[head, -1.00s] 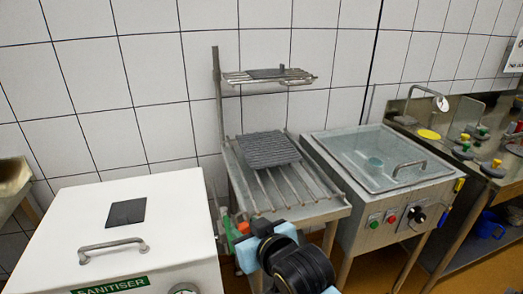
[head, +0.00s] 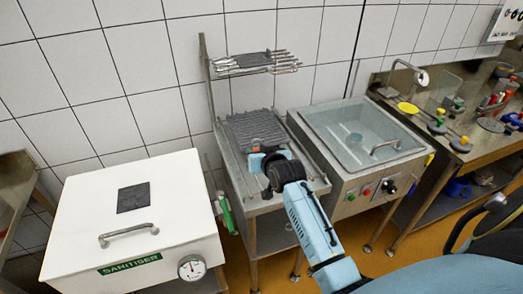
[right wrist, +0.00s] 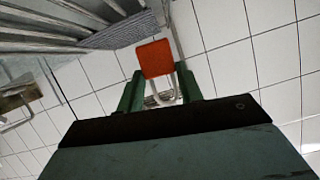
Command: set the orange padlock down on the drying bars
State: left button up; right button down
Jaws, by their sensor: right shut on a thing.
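The orange padlock (right wrist: 155,58) shows in the right wrist view, its body beyond the fingertips and its pale shackle between them. My right gripper (right wrist: 158,88), with green fingers, is shut on the padlock. The bars also show at the upper left of the right wrist view (right wrist: 55,22). I cannot tell whether the padlock touches them. My left gripper is not in view.
A dark ribbed mat (head: 257,128) covers the back of the bars. A small upper shelf (head: 285,62) stands above. The white sanitiser box (head: 180,205) is on the left, a steel basin (head: 345,165) on the right. A cluttered bench (head: 462,150) is farther right.

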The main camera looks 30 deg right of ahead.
notch_tip(320, 180, down, 8)
jog(key=shift+f, duration=0.2)
jog(key=shift+b, duration=0.3)
jog(key=c, duration=0.9)
grip_release()
jog(key=shift+f, duration=0.1)
jog(key=p+v, duration=0.1)
jog(key=v, duration=1.1)
